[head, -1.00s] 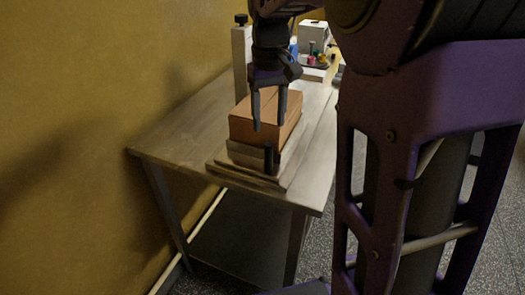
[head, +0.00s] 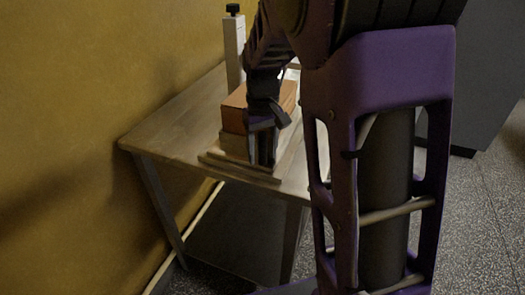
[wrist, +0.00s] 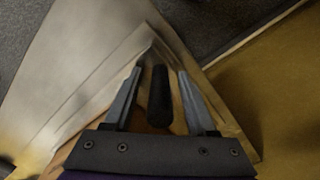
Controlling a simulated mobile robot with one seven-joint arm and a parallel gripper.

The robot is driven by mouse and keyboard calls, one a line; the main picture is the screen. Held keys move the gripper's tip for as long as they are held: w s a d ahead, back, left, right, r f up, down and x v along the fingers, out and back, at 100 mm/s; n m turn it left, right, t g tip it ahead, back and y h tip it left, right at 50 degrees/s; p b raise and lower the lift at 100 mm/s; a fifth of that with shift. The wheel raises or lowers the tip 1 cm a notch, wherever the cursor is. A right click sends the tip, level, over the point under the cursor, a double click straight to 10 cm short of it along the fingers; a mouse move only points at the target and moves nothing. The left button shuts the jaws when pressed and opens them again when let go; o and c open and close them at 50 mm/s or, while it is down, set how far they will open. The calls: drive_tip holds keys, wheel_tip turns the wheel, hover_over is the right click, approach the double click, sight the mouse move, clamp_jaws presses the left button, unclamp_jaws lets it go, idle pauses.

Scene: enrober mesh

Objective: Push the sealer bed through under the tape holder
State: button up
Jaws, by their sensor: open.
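The sealer bed (head: 234,146) is a pale block low on a wooden base board on the table. An orange-brown carton (head: 234,118) lies on it. A dark upright handle (wrist: 159,98) stands at its near end. My gripper (head: 262,162) points down at this end, in front of the carton. In the wrist view my gripper (wrist: 160,72) is open, with the handle between its fingers and a gap on each side. The tape holder's pale post (head: 234,55) with a black knob stands behind the carton; my arm hides the rest of it.
The wooden table (head: 165,133) has clear room left of the base board (head: 215,160). A yellow wall (head: 90,90) runs along the table's left side. My arm hides the table's right and far parts. A dark cabinet (head: 480,70) stands at the right.

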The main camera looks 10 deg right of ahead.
clamp_jaws()
idle(1.3)
